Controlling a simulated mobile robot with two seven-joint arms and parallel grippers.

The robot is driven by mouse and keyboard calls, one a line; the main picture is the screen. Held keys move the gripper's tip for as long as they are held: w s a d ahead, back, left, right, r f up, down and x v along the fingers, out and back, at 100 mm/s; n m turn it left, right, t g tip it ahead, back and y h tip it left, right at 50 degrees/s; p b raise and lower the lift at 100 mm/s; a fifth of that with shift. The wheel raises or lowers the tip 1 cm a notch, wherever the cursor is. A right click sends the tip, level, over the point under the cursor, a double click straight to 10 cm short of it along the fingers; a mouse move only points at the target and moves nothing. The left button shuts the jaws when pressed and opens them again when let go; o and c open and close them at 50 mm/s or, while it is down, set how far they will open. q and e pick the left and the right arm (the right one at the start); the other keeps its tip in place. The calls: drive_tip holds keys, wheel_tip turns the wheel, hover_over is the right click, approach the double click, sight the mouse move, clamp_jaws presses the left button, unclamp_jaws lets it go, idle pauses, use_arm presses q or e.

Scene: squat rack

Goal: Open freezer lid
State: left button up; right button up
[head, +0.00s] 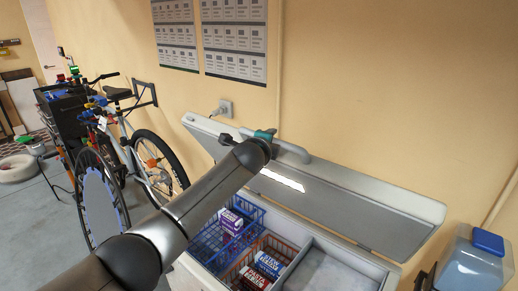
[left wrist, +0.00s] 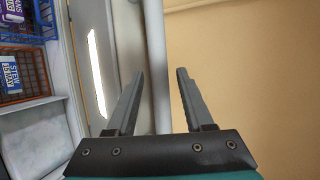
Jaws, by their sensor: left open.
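The freezer (head: 322,268) is a white chest, and its lid (head: 349,199) stands raised, tilted back toward the wall. A pale handle (head: 291,150) sits on the lid's upper edge. My left gripper (head: 264,135) is at that edge, just left of the handle; its fingers are hidden in the head view. In the left wrist view my left gripper (left wrist: 159,72) is open. A pale grey bar (left wrist: 155,50), likely the handle, shows between its fingers; contact cannot be told. The lid (left wrist: 88,45) shows on the left there. My right gripper is not in view.
Blue (head: 211,247) and orange (head: 287,247) wire baskets with cartons are inside the freezer. The wall (head: 400,90) is close behind the lid. Bicycles (head: 150,155) stand at left. A blue-lidded container (head: 468,266) is at lower right.

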use_arm(q)
drive_tip(key=v, duration=1.3)
drive_tip(key=shift+s, duration=0.25)
drive_tip(key=shift+a+r, duration=0.1)
drive_tip(key=shift+r, duration=0.05)
